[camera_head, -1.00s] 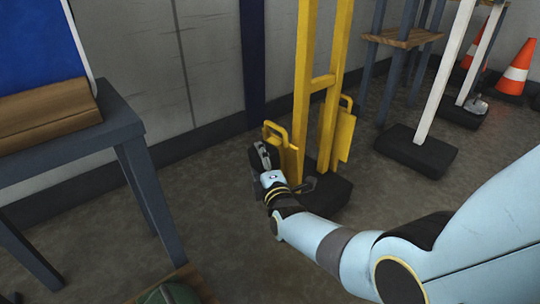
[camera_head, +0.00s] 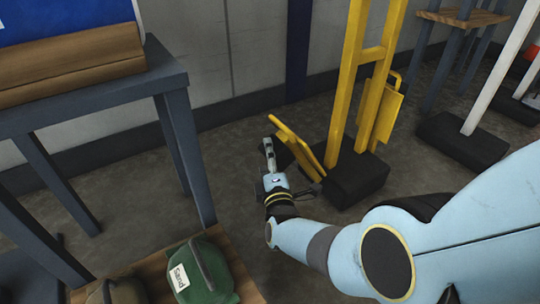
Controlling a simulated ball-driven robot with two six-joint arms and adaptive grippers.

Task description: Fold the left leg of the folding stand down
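The yellow folding stand (camera_head: 373,55) stands upright on a black base block (camera_head: 352,181). Its left leg (camera_head: 297,146), a yellow panel with a handle at its free end, leans out to the left, tilted partway down from the post. Its right leg (camera_head: 385,115) is upright against the post. My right gripper (camera_head: 290,166) is at the left leg. One finger shows left of the panel and a dark part shows to its right, so it looks open, with the panel between. Contact is hard to tell. My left gripper is not in view.
A grey table (camera_head: 85,103) with a wooden block and blue sign is at left. A wooden board (camera_head: 240,272) with a green sand bag (camera_head: 200,272) lies at bottom left. A white post on a black base (camera_head: 462,142) stands right. Floor left of the leg is clear.

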